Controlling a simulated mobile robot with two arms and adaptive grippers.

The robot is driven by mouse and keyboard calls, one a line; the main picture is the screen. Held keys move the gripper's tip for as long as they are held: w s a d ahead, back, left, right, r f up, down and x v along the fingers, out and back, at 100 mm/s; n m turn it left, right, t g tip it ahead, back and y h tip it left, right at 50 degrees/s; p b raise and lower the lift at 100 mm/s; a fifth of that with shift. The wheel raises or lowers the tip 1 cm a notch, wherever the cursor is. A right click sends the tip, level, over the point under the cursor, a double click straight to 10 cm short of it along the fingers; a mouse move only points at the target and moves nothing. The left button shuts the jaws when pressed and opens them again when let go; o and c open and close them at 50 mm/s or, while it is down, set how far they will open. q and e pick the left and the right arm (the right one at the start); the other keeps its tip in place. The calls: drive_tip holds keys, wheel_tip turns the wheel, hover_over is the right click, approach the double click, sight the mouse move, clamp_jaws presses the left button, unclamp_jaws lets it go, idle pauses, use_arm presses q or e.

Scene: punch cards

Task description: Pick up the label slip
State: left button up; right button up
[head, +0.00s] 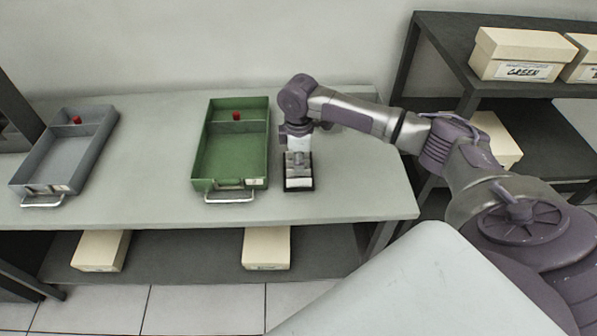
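My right gripper (298,160) points down over a small dark-edged holder (299,186) on the table, to the right of the green tray. The gripper's fingers are small and partly merge with what is below them, so I cannot tell whether they are open or shut or touching anything. I cannot make out a separate label slip there; it may be hidden by the gripper. My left gripper is not in view.
A green tray (267,140) and a grey tray (87,150), each with a red knob-like piece inside, stand on the pale table (150,205). Cream boxes sit on the lower shelf and the dark right-hand shelf (440,38). The table between the trays is clear.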

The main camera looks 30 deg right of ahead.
sight(299, 175)
drive_tip(key=shift+f, duration=1.5)
clamp_jaws()
drive_tip(key=shift+r, duration=0.1)
